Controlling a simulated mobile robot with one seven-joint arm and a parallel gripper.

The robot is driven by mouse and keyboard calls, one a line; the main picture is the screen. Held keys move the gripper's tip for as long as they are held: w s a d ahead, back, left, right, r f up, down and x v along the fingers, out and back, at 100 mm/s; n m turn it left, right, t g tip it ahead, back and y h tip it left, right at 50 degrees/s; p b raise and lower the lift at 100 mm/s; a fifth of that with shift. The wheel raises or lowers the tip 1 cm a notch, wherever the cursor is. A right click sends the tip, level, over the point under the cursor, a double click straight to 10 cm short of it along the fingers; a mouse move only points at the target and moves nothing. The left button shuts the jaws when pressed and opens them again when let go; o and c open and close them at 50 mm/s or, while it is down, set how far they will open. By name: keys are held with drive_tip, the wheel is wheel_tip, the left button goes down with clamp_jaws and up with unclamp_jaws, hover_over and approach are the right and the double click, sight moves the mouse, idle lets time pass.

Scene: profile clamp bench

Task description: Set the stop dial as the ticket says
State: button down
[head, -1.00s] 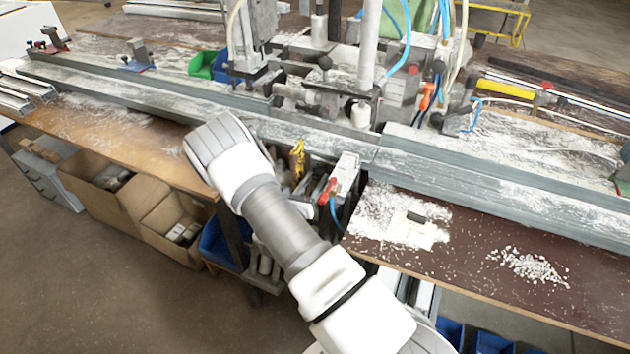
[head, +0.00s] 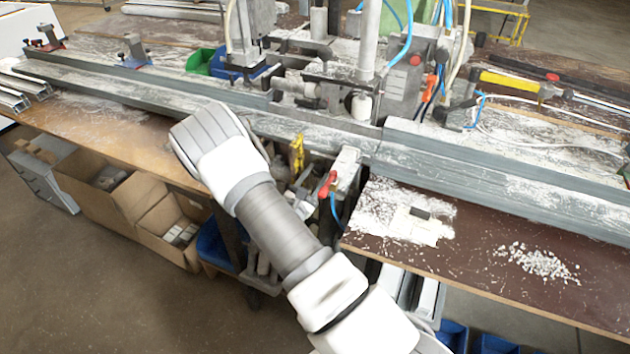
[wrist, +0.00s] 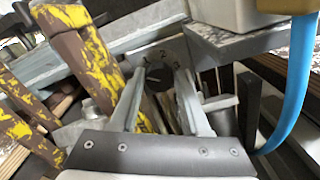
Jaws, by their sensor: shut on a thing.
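The stop dial (wrist: 157,76) is a small dark round knob on a grey plate in the wrist view. The dial's pointer setting is not clear. In the head view my white arm hides my gripper and the dial. A pale sheet (head: 423,233), perhaps the ticket, lies on the brown bench at right with a small dark block on it; its writing is not legible.
Yellow-and-brown chipped bars (wrist: 85,50) stand close left of my fingers. A blue hose (wrist: 297,80) and a grey bracket (wrist: 232,40) are close on the right. A red-handled valve (head: 328,184) and a long grey profile rail (head: 480,170) show in the head view.

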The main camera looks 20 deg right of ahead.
drive_tip(key=shift+f+m+b, duration=0.15)
drive_tip(key=shift+m+b, duration=1.2)
drive_tip(key=shift+m, duration=0.85)
drive_tip(key=c, duration=0.7)
unclamp_jaws()
drive_tip(key=shift+o, duration=0.2)
drive_tip(key=v, duration=1.7)
drive_tip(key=shift+s+a, duration=0.2)
